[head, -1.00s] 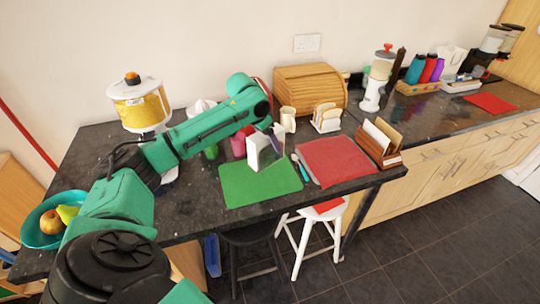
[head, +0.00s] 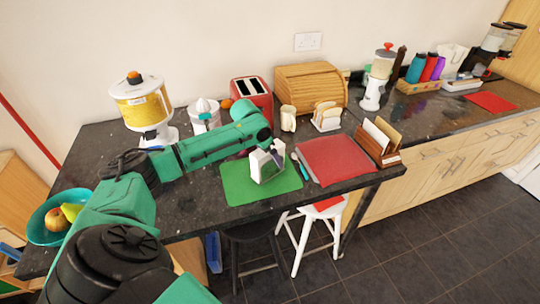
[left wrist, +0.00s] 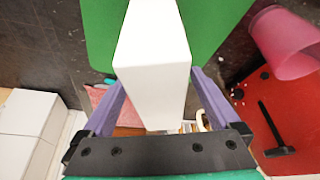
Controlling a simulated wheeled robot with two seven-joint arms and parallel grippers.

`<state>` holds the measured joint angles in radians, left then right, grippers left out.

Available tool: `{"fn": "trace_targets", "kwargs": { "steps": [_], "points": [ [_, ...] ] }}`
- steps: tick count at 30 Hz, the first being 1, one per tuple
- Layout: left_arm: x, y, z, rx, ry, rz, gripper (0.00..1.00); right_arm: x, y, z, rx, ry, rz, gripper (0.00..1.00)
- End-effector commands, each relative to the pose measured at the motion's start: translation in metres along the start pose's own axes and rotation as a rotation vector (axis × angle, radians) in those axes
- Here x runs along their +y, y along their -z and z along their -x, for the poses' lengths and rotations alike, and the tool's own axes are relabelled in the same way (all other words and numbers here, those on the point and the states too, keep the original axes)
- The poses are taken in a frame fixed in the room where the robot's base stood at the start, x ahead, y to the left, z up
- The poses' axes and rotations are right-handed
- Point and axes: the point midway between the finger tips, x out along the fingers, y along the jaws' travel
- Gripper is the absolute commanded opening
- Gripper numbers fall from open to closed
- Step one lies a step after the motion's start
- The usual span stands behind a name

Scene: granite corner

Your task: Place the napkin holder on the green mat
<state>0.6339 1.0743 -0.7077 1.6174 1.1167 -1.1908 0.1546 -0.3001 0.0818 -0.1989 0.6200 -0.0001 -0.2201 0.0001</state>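The napkin holder (head: 264,167), a white holder, is over the green mat (head: 237,190) near its middle. My left gripper (head: 275,150) is shut on it from above. In the left wrist view the white holder (left wrist: 153,65) fills the space between the two purple fingers of the left gripper (left wrist: 156,85), with the green mat (left wrist: 103,30) beyond. I cannot tell whether its base touches the mat. My right gripper is not in view.
A red mat (head: 335,160) and cutlery (head: 304,170) lie right of the green mat. A red toaster (head: 254,94), bread box (head: 311,89) and beige mug (head: 288,118) stand behind. A pink cup (left wrist: 285,42) shows in the wrist view. The green mat's front is clear.

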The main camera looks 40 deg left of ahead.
Motion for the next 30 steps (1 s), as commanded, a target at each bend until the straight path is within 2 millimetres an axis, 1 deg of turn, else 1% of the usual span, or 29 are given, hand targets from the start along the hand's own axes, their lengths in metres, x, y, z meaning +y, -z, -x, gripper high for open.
{"fn": "trace_targets", "kwargs": {
  "steps": [4,7,8,15,18,22,30],
  "points": [
    [0.000,0.001,0.004,0.001,0.001,0.000,0.96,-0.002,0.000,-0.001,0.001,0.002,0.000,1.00],
    [-0.001,0.001,0.019,0.003,0.002,0.000,0.96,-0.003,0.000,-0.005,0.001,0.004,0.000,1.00],
    [-0.001,0.001,0.026,0.003,0.003,-0.001,0.96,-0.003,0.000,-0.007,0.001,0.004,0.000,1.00],
    [-0.001,0.001,0.091,0.004,0.004,-0.002,0.96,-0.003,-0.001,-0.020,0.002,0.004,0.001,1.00],
    [-0.001,0.001,0.110,0.002,0.001,0.000,0.96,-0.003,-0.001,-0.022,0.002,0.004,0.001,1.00],
    [0.000,0.001,0.122,0.000,0.000,0.001,0.96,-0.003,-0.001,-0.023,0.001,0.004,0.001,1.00],
    [0.000,0.001,0.123,0.000,-0.001,0.001,0.96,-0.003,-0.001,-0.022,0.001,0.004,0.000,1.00]
  ]
}}
